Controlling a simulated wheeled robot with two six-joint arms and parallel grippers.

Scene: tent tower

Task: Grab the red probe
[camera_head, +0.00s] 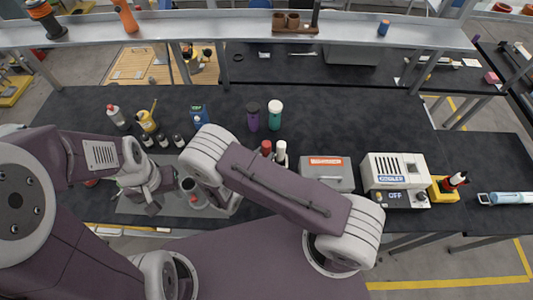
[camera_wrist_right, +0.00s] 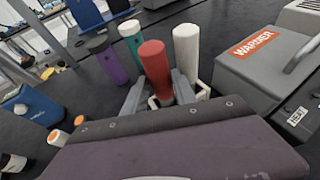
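The red probe (camera_head: 266,147) stands upright beside a white probe (camera_head: 281,150), left of the warmer. In the right wrist view the red probe (camera_wrist_right: 155,62) rises between the two fingers of my right gripper (camera_wrist_right: 158,92). The fingers are spread, one on each side of it; contact is not clear. The white probe (camera_wrist_right: 187,46) stands just behind and to the right. In the head view my right arm's link hides the right gripper and the probes' lower parts. My left gripper (camera_head: 152,202) is over the grey mat at left; its finger opening is unclear.
The grey warmer (camera_head: 327,173) and a white box with an "OFF" display (camera_head: 394,180) stand to the right. A purple bottle (camera_head: 253,116) and a green bottle (camera_head: 274,115) stand behind the probes. Several bottles stand at left. A shelf (camera_head: 230,28) crosses the back.

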